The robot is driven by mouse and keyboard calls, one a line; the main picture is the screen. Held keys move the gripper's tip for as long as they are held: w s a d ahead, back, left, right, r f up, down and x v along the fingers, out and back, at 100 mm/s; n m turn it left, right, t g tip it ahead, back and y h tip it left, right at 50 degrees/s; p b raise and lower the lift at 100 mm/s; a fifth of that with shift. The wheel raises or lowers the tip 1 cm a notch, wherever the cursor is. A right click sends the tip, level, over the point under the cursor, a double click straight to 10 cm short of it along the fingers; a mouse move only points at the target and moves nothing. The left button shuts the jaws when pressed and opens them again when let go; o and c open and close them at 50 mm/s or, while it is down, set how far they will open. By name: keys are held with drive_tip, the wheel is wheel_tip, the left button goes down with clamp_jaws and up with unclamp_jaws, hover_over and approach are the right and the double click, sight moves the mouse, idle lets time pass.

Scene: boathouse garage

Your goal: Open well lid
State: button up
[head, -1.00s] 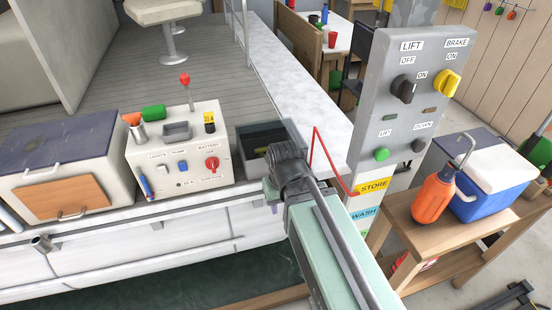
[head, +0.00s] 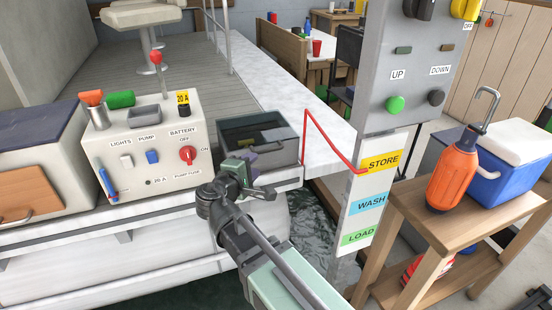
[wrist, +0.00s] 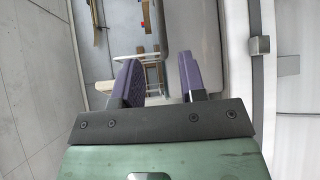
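The well (head: 288,152) is a grey open-topped-looking box at the boat's edge, right of the switch console. A dark, see-through lid (head: 250,126) appears to lie flat across its top, with a yellowish thing showing beneath. My gripper (head: 252,165) is at the well's near side, and my wrist hides part of its front. In the wrist view my gripper (wrist: 158,78) has its two purple fingers apart. A pale looped bar (wrist: 122,53) lies just beyond the fingers; I cannot tell whether they touch it.
The console (head: 150,150) with switches and a red knob stands left of the well. A red bent rail (head: 312,130) and the grey lift post (head: 372,110) are at its right.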

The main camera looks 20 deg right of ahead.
sight(269, 150)
drive_tip(key=b+x, duration=0.1)
drive_tip(key=x, duration=0.9)
drive_tip(key=shift+w+d+f+b, duration=0.2)
drive_tip(key=shift+w+d+b, duration=0.05)
drive_tip(key=shift+w+b, duration=0.05)
clamp_jaws()
